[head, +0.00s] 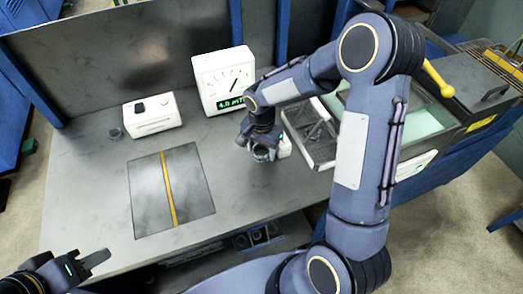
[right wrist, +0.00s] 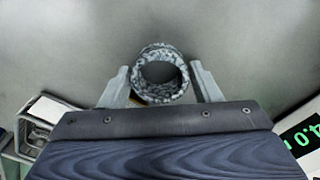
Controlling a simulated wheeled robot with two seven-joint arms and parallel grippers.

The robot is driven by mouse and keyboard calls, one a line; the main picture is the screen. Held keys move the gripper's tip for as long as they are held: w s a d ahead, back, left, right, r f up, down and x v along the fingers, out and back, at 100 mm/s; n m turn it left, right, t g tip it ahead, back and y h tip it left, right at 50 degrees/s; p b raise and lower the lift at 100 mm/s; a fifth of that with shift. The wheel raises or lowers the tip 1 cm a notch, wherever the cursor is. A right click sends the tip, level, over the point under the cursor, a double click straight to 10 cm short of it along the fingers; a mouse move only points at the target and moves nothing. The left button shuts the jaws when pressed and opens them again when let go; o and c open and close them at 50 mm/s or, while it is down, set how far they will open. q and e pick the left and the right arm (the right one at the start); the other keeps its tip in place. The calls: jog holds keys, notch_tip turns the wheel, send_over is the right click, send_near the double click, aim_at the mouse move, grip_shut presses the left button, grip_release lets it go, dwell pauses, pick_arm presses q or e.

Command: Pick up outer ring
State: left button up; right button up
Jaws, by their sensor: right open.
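A mottled grey ring, apparently the outer ring (right wrist: 143,75), is between the two fingers of my right gripper (right wrist: 160,72) in the right wrist view. The fingers are open, with a small gap on each side of the ring. In the head view my right gripper (head: 262,154) is low over the grey table (head: 90,190), and the ring at its tips is mostly hidden by the gripper. My left gripper (head: 92,264) is at the lower left by the table's front edge, away from the ring. Its finger opening is not clear.
A white gauge with a dial and green display (head: 222,78) and a white box (head: 150,113) stand at the back. A small grey round piece (head: 115,133) is beside the box. A dark mat with a yellow stripe (head: 190,185) lies left of my right gripper; a metal tray (head: 305,130) lies right.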

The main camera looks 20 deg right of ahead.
jog(key=c, duration=0.8)
jog(key=shift+r, duration=0.1)
